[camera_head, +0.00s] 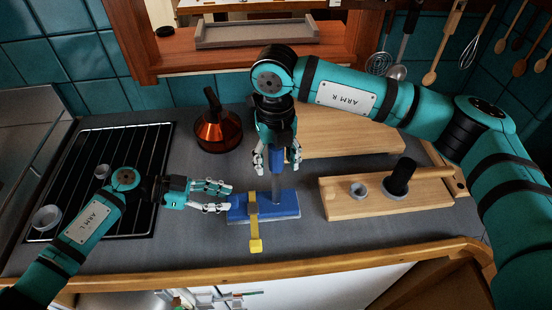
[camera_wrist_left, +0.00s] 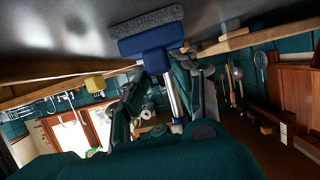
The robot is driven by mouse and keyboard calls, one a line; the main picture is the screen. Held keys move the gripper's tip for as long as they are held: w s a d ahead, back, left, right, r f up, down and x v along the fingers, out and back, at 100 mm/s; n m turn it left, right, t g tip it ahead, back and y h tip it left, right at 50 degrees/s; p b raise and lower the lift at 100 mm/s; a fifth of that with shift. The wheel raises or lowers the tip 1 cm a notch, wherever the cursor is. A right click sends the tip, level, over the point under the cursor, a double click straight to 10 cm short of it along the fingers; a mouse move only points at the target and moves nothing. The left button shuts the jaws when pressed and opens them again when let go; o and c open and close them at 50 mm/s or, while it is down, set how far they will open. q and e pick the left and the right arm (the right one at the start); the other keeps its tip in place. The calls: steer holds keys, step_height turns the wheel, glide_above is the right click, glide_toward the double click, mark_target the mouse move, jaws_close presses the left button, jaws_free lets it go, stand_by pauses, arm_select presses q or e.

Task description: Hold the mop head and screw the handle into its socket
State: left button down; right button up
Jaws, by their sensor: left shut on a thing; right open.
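The blue mop head (camera_head: 285,203) lies flat on the grey counter near its front edge. In the left wrist view the mop head (camera_wrist_left: 150,42) shows a grey pad. My left gripper (camera_head: 228,197) is shut on the mop head's left end. The handle (camera_head: 277,188) is a grey tube with a blue upper part, standing about upright over the mop head. Its silver tube also shows in the left wrist view (camera_wrist_left: 173,100). My right gripper (camera_head: 274,160) is open, with its fingers either side of the blue part. I cannot tell how deep the tube sits in the socket.
A yellow strap or clamp (camera_head: 253,213) crosses the mop head to the front edge. A wooden block (camera_head: 400,204) with a black cylinder and grey ring stands right. A copper kettle (camera_head: 218,132) stands behind; a black hob (camera_head: 130,170) lies left. A wooden board (camera_head: 345,138) lies behind.

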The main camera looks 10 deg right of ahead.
steer(key=shift+n, duration=1.1)
steer(key=n, duration=0.2)
steer(key=shift+n, duration=0.4)
steer(key=n, duration=0.3)
steer(key=shift+n, duration=0.3)
steer(key=shift+c, duration=0.2)
jaws_close()
steer(key=shift+f, duration=0.1)
